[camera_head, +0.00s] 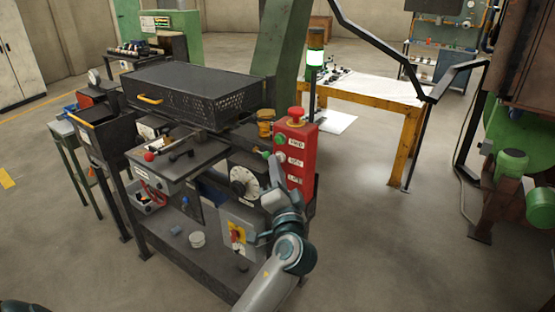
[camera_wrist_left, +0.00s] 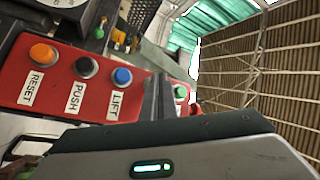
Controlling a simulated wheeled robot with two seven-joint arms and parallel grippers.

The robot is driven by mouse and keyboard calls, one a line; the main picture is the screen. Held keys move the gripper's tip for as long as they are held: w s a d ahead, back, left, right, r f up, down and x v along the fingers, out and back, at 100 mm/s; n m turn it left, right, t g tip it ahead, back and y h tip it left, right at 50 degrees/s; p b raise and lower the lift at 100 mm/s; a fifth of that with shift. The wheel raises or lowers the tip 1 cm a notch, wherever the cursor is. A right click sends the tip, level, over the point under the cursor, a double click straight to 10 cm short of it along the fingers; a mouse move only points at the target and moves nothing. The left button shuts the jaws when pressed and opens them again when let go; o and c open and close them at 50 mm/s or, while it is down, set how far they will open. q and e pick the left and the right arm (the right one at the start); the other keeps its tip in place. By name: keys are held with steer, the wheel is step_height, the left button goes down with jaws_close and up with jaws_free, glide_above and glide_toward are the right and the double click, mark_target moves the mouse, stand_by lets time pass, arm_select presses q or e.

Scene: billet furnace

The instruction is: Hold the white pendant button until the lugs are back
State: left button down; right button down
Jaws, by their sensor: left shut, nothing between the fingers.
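The red pendant box (camera_head: 297,160) stands upright at the front bench, with a red mushroom button (camera_head: 296,113) on top and a green button (camera_head: 280,140) on its face. In the left wrist view its red panel (camera_wrist_left: 50,88) carries an orange RESET button (camera_wrist_left: 43,54), a black PUSH button (camera_wrist_left: 86,67) and a blue LIFT button (camera_wrist_left: 122,76). My left gripper (camera_head: 276,160) is shut and empty, its fingertips at the pendant's face. Its fingers (camera_wrist_left: 158,97) cover the panel between the blue and green buttons. No white button shows clearly; contact is hidden. I cannot make out the lugs.
A black perforated box (camera_head: 195,90) sits on the bench behind the controls. A yellow-framed table (camera_head: 410,135) stands behind, and brown machinery (camera_head: 535,100) at the right. The floor between is clear.

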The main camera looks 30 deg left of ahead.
arm_select(q)
steer(key=shift+s, duration=0.15)
stand_by(0.7)
steer(key=shift+s+a, duration=0.1)
steer(key=shift+s, duration=0.7)
steer(key=shift+s+a+p, duration=0.2)
steer(key=shift+s+p, duration=0.1)
steer(key=shift+s, duration=2.2)
